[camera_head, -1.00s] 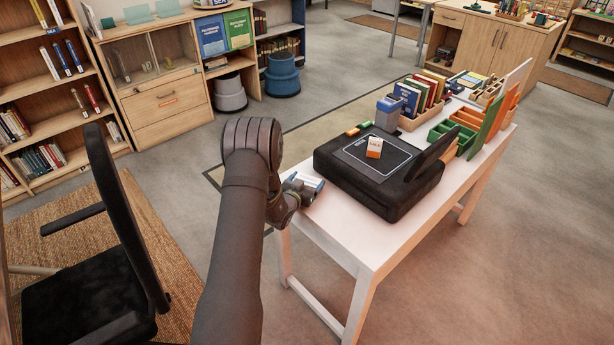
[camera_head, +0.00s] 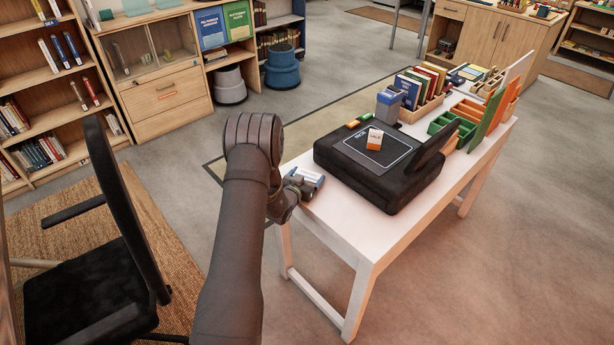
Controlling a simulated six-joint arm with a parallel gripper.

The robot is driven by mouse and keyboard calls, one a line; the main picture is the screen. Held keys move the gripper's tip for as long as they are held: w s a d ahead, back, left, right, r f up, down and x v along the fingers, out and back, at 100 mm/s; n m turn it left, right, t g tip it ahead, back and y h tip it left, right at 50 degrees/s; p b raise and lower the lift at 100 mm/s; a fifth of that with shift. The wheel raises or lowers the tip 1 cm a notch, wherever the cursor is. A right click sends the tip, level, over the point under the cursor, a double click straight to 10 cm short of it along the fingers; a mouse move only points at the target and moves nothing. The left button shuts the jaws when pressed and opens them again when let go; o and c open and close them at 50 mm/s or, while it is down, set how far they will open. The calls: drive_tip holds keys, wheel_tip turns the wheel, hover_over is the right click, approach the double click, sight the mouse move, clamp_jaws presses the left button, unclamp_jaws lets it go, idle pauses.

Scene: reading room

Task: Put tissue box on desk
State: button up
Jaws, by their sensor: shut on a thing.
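A small white-and-blue box (camera_head: 310,178), apparently the tissue box, is at the left end of the white desk (camera_head: 350,232). My gripper (camera_head: 299,187) is shut on it, at the desk's near left edge. My arm comes up from below and hides part of the gripper. The fingers are too small to make out clearly. I cannot tell whether the box touches the desktop or hangs just above it.
A black device (camera_head: 372,165) with a small orange-and-white box (camera_head: 374,138) on it stands right of my gripper. Behind are a blue-grey container (camera_head: 388,108), books (camera_head: 422,88) and green trays (camera_head: 452,127). A black chair (camera_head: 90,250) stands left. The desk's front strip is bare.

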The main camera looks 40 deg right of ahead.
drive_tip(key=shift+f, duration=0.3)
drive_tip(key=o, duration=0.9)
drive_tip(key=shift+c, duration=0.2)
drive_tip(key=v, duration=1.7)
drive_tip(key=shift+a, duration=0.2)
drive_tip(key=shift+r, duration=0.1)
drive_tip(key=x, duration=1.7)
drive_tip(key=shift+d, duration=0.2)
drive_tip(key=shift+r, duration=0.1)
